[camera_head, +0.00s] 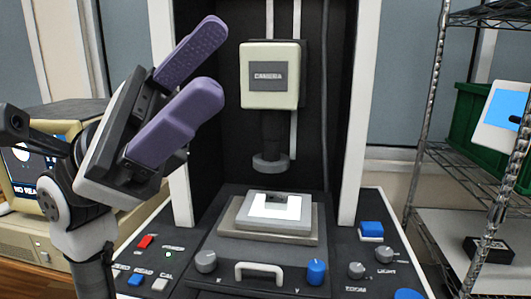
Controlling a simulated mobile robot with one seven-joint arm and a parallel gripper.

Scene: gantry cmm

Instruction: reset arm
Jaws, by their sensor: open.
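My gripper (207,66) is raised at the left of the camera_head view, in front of the machine's left white post. Its two purple padded fingers point up and to the right. They are apart, with nothing between them. My arm comes up from the lower left to the gripper. The fingers are clear of the measuring machine (202,262) and touch nothing that I can see.
A camera head (270,75) hangs over a small stage (225,218) bearing a pale piece (275,207). Knobs, buttons and a handle (259,271) line the front panel. An old monitor (20,185) stands at left. A wire shelf (424,110) with a green bin (466,125) stands at right.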

